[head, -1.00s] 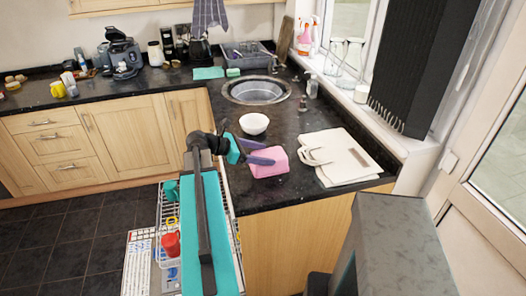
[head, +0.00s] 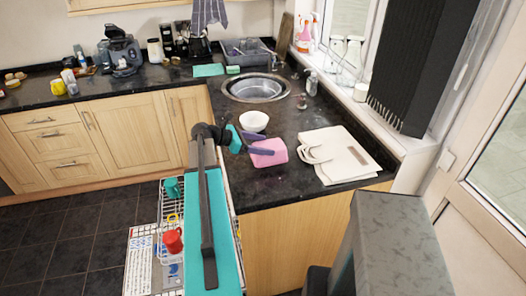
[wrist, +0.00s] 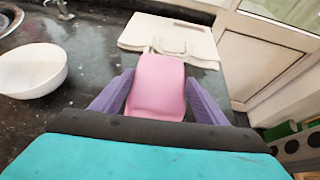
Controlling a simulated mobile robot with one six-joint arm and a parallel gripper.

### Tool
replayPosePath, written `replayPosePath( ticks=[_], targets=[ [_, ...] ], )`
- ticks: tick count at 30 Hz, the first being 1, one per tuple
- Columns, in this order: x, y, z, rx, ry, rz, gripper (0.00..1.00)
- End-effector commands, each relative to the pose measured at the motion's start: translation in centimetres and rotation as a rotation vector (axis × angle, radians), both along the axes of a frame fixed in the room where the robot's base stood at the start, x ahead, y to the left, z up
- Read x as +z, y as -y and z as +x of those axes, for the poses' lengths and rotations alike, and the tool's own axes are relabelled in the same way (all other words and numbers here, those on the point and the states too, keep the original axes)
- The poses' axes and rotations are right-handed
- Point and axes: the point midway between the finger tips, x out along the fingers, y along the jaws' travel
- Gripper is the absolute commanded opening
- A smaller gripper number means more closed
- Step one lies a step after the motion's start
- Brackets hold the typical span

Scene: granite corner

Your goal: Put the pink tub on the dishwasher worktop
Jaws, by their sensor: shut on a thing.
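The pink tub (head: 269,152) is at the black worktop (head: 290,182) above the dishwasher side, right of the white bowl. My gripper (head: 260,146) reaches in from the left, its purple fingers on either side of the tub. In the wrist view the tub (wrist: 157,84) sits between the two fingers (wrist: 157,97), and the gripper is shut on it. Whether the tub's underside touches the worktop or is slightly above it, I cannot tell. The open dishwasher rack (head: 172,215) is below, left of the worktop edge.
A white bowl (head: 254,122) stands close behind the tub, and it also shows in the wrist view (wrist: 32,70). White cutting boards (head: 345,155) lie to the right. A round sink (head: 256,88) is farther back. A red cup (head: 173,241) and a teal cup (head: 172,188) are in the rack.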

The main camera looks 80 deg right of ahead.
Motion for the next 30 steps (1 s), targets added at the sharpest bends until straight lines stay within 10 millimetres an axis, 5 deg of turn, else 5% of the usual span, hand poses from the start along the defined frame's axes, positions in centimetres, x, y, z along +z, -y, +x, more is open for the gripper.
replayPosePath(
  ticks=[15,29,30],
  targets=[
    [-3.3,0.0,0.0,0.000,0.000,0.001,0.41],
    [-3.7,0.0,0.0,0.000,0.000,0.001,0.41],
    [-3.6,0.0,0.0,0.000,0.000,0.000,0.74]
  ],
)
